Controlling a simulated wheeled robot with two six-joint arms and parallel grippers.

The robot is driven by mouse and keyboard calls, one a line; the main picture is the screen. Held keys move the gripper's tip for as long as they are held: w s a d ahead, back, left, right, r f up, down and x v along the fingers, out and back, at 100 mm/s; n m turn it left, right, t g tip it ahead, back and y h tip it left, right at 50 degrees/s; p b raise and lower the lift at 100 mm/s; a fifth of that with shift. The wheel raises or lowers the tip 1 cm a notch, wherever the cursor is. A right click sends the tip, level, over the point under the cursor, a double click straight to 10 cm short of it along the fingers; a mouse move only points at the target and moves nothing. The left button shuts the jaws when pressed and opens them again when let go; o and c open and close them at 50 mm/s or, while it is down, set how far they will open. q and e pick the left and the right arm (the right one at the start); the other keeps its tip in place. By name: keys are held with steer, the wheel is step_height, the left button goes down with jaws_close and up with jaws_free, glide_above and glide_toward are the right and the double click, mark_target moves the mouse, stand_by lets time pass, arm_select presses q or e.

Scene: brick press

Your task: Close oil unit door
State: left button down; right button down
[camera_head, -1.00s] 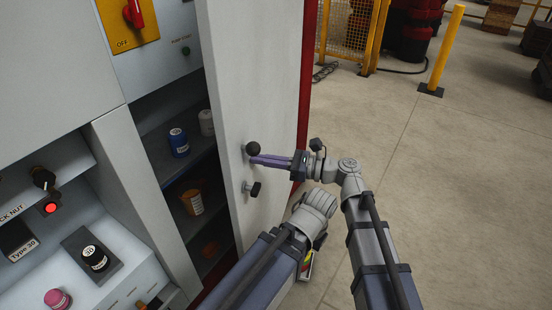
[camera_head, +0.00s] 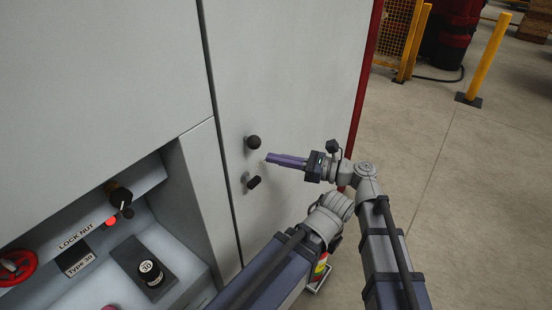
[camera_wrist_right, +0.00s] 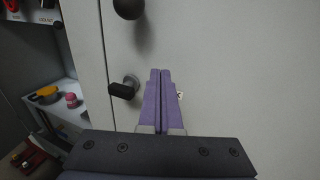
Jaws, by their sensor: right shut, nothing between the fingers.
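The oil unit door (camera_head: 300,60) is a tall light-grey panel, also filling most of the right wrist view (camera_wrist_right: 240,70). It looks shut or almost shut, with only a thin dark seam along its left edge. It bears a black round knob (camera_head: 254,142) and, below it, a dark latch handle (camera_head: 253,182). These show in the wrist view as a knob (camera_wrist_right: 128,8) and a handle (camera_wrist_right: 124,88). My right gripper (camera_head: 270,158) has purple fingers, shut and empty, pointing at the door beside the knob and handle. I cannot tell whether they touch it. My left gripper is out of view.
Left of the door is a control recess with a red lamp (camera_head: 111,222), a black knob (camera_head: 119,196), a red handwheel (camera_head: 15,266) and a black round part (camera_head: 151,273). A yellow post (camera_head: 489,55) stands at the upper right. The floor to the right is open.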

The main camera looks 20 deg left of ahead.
steer(key=d, duration=0.8)
steer(key=shift+w, duration=0.25)
steer(key=shift+f, duration=0.1)
